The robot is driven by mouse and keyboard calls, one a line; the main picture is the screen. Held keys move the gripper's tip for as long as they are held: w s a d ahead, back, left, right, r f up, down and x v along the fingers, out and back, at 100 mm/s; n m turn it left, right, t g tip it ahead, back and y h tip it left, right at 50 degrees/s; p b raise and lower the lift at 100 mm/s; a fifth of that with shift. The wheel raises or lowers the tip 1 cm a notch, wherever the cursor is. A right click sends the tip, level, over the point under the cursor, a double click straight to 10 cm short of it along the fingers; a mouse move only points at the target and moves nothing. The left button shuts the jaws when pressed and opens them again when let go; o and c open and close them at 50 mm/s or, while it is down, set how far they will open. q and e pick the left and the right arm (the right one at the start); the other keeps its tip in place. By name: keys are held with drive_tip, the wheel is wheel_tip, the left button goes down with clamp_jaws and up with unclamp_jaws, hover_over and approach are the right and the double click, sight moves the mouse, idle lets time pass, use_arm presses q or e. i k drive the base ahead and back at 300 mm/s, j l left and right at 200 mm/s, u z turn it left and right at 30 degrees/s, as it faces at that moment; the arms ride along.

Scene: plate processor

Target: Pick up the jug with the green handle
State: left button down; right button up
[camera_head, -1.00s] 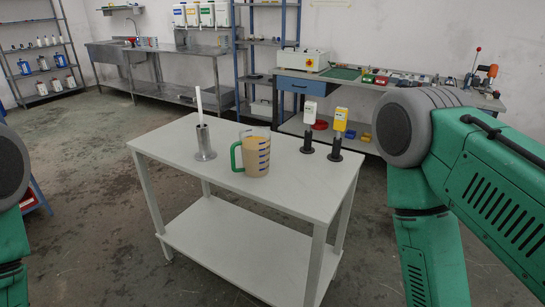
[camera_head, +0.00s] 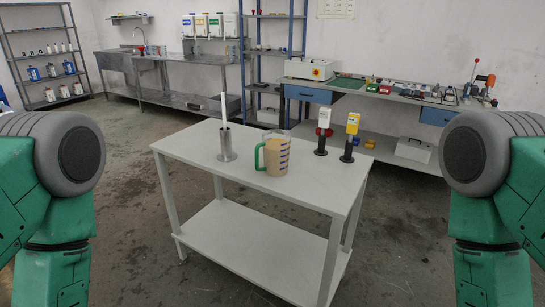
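The jug with the green handle (camera_head: 276,154) stands upright on the white table. It is clear with blue marks and has tan contents, and its green handle faces left. My upper arms show at the left and right edges of the head view. Both grippers are out of view, and nothing touches the jug.
A metal cylinder (camera_head: 226,146) with a white rod stands left of the jug. The white table (camera_head: 215,174) has clear front space. A workbench (camera_head: 410,95) stands behind.

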sight(275, 144)
drive_tip(key=i+j, duration=0.25)
drive_tip(key=i+j+z, duration=0.15)
drive_tip(key=z, duration=5.35)
drive_tip(key=u, duration=5.25)
